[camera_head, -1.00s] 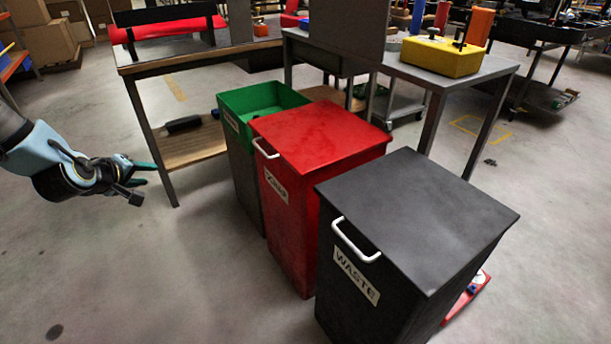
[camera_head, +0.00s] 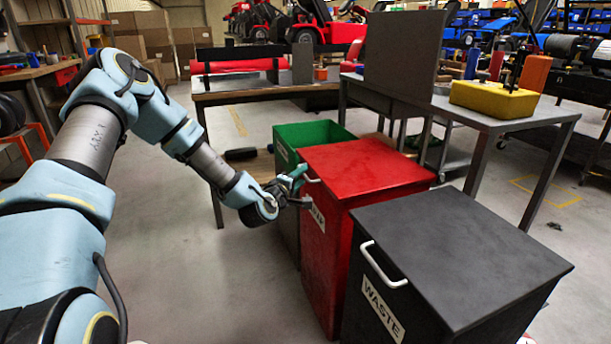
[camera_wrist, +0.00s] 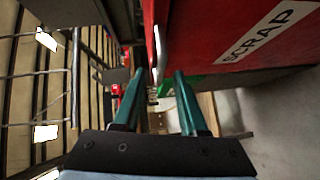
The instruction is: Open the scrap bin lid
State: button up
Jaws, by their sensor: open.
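The scrap bin (camera_head: 325,250) is red, and its flat red lid (camera_head: 368,167) is shut. In the wrist view its side (camera_wrist: 200,40) carries a white SCRAP label (camera_wrist: 268,30); my gripper partly covers that label in the head view. The lid's white handle (camera_head: 311,180) is at the front edge. My gripper (camera_head: 300,185) is at this handle, with its teal fingers apart. In the wrist view the handle (camera_wrist: 158,45) shows between the two fingertips (camera_wrist: 160,78). I cannot tell whether either finger touches it.
A black waste bin (camera_head: 455,250) with a shut lid and white handle stands to the right. An open green bin (camera_head: 310,133) stands behind the red one. Workbenches (camera_head: 500,115) stand behind the bins. The floor (camera_head: 190,290) left of the bins is clear.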

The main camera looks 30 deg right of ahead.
aim_at(304, 174)
jog(key=shift+x, duration=1.5)
jog(key=shift+c, duration=0.3)
grip_shut()
jog(key=shift+a, duration=0.1)
